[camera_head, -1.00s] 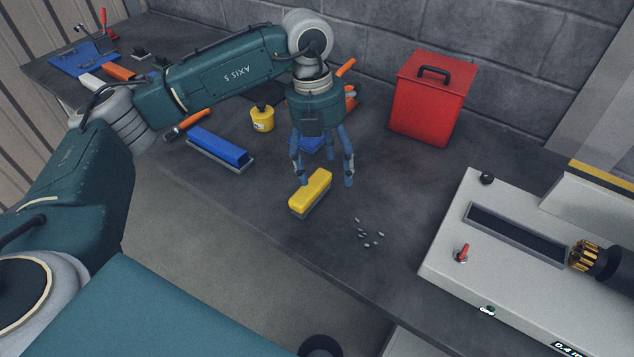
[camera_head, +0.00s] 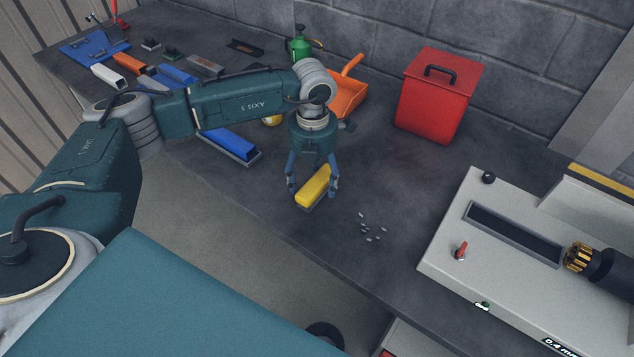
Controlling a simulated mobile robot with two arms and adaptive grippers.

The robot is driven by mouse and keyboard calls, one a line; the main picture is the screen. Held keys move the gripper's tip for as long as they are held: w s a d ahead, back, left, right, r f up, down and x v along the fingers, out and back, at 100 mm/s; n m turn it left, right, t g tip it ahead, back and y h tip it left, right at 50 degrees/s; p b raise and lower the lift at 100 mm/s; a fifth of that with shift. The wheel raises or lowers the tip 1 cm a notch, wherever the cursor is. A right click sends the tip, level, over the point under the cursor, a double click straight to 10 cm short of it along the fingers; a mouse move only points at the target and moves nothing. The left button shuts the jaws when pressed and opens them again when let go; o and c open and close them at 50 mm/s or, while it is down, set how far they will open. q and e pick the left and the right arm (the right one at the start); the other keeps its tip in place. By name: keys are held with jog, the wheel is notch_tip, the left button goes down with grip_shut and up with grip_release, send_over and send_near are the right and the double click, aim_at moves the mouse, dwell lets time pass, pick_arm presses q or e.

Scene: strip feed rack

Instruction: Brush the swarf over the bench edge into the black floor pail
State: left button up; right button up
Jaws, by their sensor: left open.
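A yellow-backed block brush (camera_head: 316,188) lies on the dark bench (camera_head: 290,225) near its front edge. My left gripper (camera_head: 312,190) points down over it, open, with a finger on either side of the yellow back. I cannot tell whether the fingers touch it. The swarf (camera_head: 370,228), a few small pale chips, lies on the bench to the right of the brush. A dark round rim at the bottom, below the bench edge, looks like the black floor pail (camera_head: 325,336); most of it is cut off or hidden. My right gripper is not in view.
A red lidded bin (camera_head: 432,100) stands behind the swarf. A grey machine (camera_head: 490,240) fills the right. The bench around the swarf is clear.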

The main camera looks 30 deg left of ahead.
aim_at(314, 179)
pick_arm(q)
jog(key=shift+f, duration=0.15)
jog(key=c, duration=1.3)
jog(key=shift+c, duration=0.2)
notch_tip(314, 179, up, 20)
jog(key=b, duration=0.4)
